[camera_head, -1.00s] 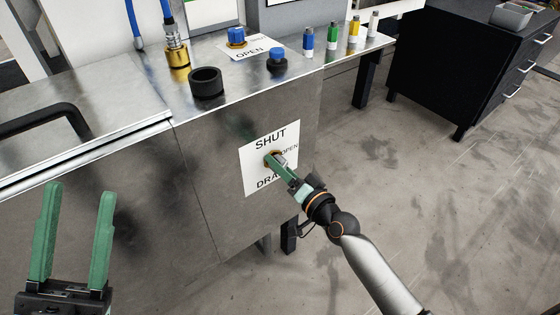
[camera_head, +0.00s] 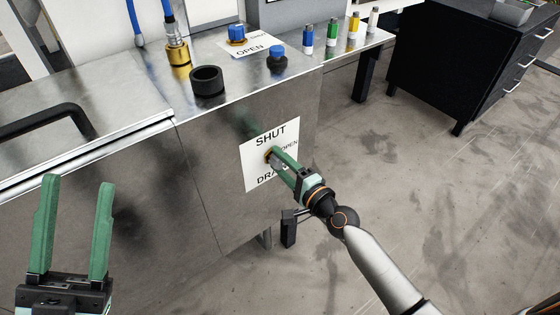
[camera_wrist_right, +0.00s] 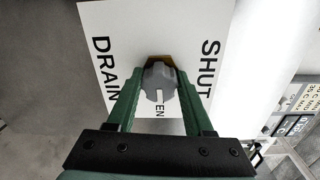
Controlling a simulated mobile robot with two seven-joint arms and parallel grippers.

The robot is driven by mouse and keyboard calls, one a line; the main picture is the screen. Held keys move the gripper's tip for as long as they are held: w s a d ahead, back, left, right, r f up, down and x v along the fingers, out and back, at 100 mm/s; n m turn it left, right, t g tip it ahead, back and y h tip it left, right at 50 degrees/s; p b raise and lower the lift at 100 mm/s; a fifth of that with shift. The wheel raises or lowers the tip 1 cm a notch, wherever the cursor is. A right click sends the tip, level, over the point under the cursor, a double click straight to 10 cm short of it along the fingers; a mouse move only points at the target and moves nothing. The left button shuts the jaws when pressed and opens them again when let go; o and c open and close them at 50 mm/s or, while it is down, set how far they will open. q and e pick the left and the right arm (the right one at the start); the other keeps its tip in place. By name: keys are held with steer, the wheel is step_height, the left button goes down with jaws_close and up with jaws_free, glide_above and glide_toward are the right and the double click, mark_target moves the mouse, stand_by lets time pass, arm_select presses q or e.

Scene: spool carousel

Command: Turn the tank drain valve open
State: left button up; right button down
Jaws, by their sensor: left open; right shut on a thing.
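The drain valve (camera_head: 274,162) sits on the front of the metal tank cabinet, at the middle of a white sign (camera_head: 251,158) reading SHUT, OPEN and DRAIN. It has a brass base and a grey handle. My right gripper (camera_head: 279,160) is shut on the handle, its two green fingers on either side of it and partly hiding the OPEN word. In the right wrist view the grey handle (camera_wrist_right: 159,84) is between the fingertips, in front of the brass part. My left gripper (camera_head: 77,182) is open and empty in the lower left, apart from the cabinet front.
On the cabinet top (camera_head: 140,84) are a black ring (camera_head: 207,82), a brass fitting with a blue hose (camera_head: 178,50), blue knobs (camera_head: 277,55) and several coloured bottles (camera_head: 332,33). A black drawer unit (camera_head: 450,60) stands at the right. The floor (camera_head: 420,190) there is clear.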

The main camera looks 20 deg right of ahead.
steer(key=shift+m, duration=0.4)
steer(key=shift+c, duration=1.4)
jaws_free()
steer(key=shift+s, duration=0.1)
steer(key=b+v, duration=0.1)
steer(key=v, duration=1.1)
steer(key=shift+s, duration=0.15)
steer(key=shift+d, duration=0.1)
